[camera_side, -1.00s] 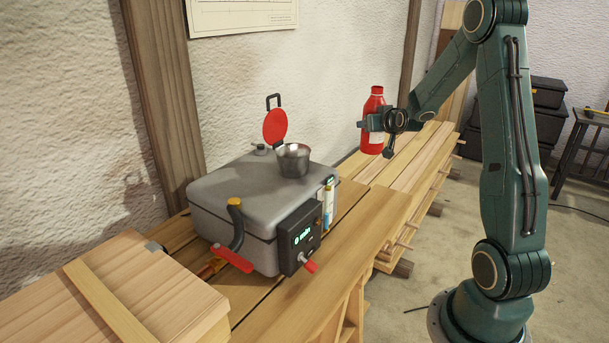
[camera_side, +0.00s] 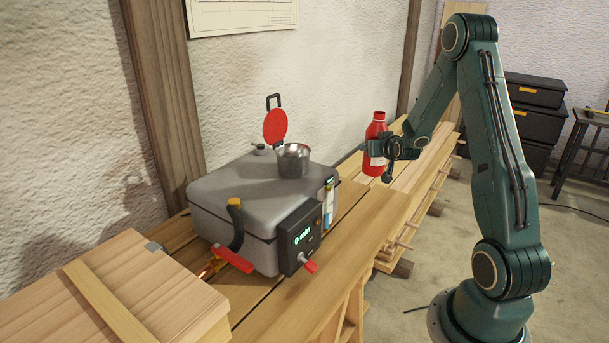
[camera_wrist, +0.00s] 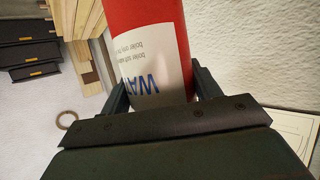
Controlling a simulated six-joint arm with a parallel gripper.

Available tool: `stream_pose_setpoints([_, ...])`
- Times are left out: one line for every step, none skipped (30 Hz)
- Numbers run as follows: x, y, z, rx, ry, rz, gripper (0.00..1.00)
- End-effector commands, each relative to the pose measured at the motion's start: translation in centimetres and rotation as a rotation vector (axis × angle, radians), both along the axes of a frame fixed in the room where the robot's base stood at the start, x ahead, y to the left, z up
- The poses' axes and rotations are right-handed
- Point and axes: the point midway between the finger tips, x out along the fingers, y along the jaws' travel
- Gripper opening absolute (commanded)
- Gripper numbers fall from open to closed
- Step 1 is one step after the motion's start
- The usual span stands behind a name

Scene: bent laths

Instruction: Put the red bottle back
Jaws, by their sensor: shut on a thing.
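The red bottle (camera_side: 375,150) has a white label and stands nearly upright in my gripper (camera_side: 378,146). My gripper is shut on its middle. In the side view the bottle's base shows just over the far part of the wooden bench; I cannot tell whether it touches the wood. In the wrist view the bottle (camera_wrist: 150,30) fills the upper middle, with part of the label lettering readable, between the two fingers of my gripper (camera_wrist: 158,85).
A grey steam box (camera_side: 245,200) with a metal cup (camera_side: 293,160), an open red lid (camera_side: 275,126) and a red-handled lever (camera_side: 233,258) stands on the bench (camera_side: 335,255). A wooden box (camera_side: 130,305) is at front left. Black drawers (camera_side: 535,95) stand behind.

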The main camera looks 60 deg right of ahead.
Motion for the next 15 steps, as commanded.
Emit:
stream_pose_setpoints([-0.1, 0.0, -1.0, 0.003, 0.003, 0.000, 0.36])
stream_pose_setpoints([0.0, 0.0, -1.5, 0.003, 0.003, 0.000, 0.36])
stream_pose_setpoints([0.0, 0.0, -2.1, 0.003, 0.003, 0.000, 0.36])
stream_pose_setpoints([0.0, 0.0, -2.5, 0.003, 0.003, 0.000, 0.36])
stream_pose_setpoints([0.0, 0.0, -3.0, 0.003, 0.004, 0.000, 0.36])
stream_pose_setpoints([0.0, 0.0, -3.6, 0.001, 0.003, 0.000, 0.36])
stream_pose_setpoints([-0.1, 0.0, -4.1, 0.003, 0.004, -0.001, 0.36])
stream_pose_setpoints([0.0, 0.0, -4.5, 0.001, 0.003, -0.001, 0.36])
stream_pose_setpoints([0.0, 0.0, -5.1, 0.002, 0.004, -0.001, 0.36])
stream_pose_setpoints([0.0, 0.0, -5.5, 0.002, 0.004, -0.001, 0.36])
stream_pose_setpoints([0.0, 0.0, -5.9, 0.002, 0.002, -0.001, 0.36])
stream_pose_setpoints([-0.1, 0.0, -6.5, 0.003, 0.003, -0.001, 0.36])
stream_pose_setpoints([-0.1, 0.0, -6.8, 0.002, 0.002, -0.001, 0.36])
stream_pose_setpoints([-0.1, 0.0, -7.1, 0.001, 0.002, -0.001, 0.36])
stream_pose_setpoints([0.0, 0.0, -7.5, 0.001, 0.002, -0.001, 0.36])
